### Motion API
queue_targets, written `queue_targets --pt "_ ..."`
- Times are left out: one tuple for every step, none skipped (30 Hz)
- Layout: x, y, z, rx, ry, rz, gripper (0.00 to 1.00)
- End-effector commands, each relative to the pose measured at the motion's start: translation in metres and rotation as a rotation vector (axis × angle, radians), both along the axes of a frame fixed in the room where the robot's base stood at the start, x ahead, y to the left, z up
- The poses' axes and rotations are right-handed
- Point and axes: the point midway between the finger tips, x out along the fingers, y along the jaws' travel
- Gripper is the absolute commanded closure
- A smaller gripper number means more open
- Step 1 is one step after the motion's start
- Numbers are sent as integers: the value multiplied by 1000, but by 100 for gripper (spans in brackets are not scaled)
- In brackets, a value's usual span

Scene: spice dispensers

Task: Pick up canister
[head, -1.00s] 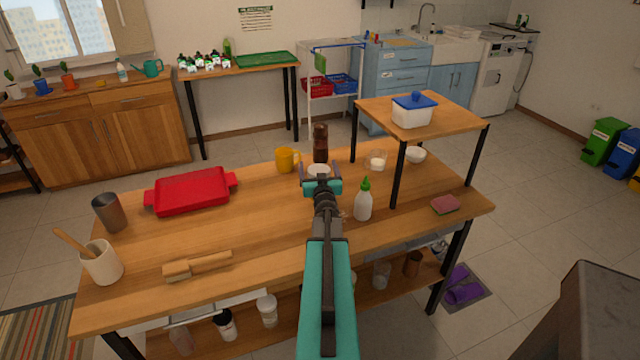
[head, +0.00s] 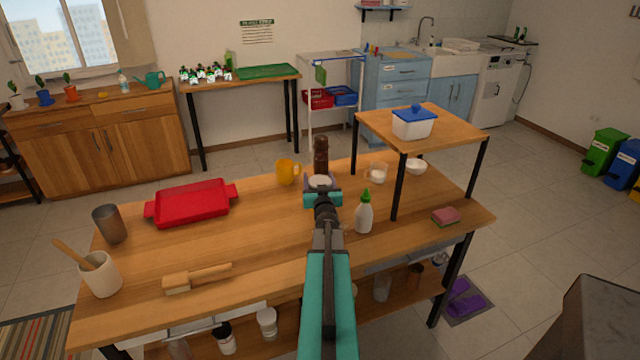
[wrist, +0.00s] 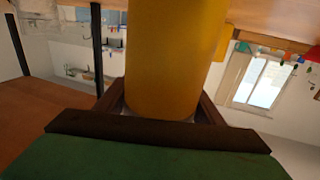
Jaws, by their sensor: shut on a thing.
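The canister shows in the wrist view as a plain yellow-orange cylinder (wrist: 176,55) filling the middle of the picture, between the jaws. In the head view only its pale round top (head: 320,181) shows, at the end of my arm; my gripper hides its body. My gripper (head: 322,192) is shut on the canister, over the far middle part of the wooden table (head: 262,250). I cannot tell whether the canister's base touches the table.
A dark brown bottle (head: 321,155) stands just behind the canister. A raised shelf (head: 455,125) stands farther right. A red tray (head: 190,203) lies left.

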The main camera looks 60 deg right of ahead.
Motion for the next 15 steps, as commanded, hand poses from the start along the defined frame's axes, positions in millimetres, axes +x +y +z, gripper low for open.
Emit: queue_targets --pt "0 0 4 -2 -1 1 64" --pt "0 0 6 -2 -1 1 64" --pt "0 1 9 -2 0 1 64" --pt "0 1 12 -4 0 1 64" --pt "0 1 15 -3 -1 1 64" --pt "0 1 20 -3 -1 1 64" --pt "0 1 23 -4 0 0 64" --pt "0 1 27 -4 0 0 64" --pt "0 1 33 -3 -1 1 64" --pt "0 1 38 -4 -1 1 64" --pt "0 1 43 -4 -2 1 64" --pt "0 1 48 -4 0 1 64" --pt "0 1 53 -3 -1 0 64" --pt "0 1 59 -4 0 1 64" --pt "0 1 66 -4 -2 1 64"
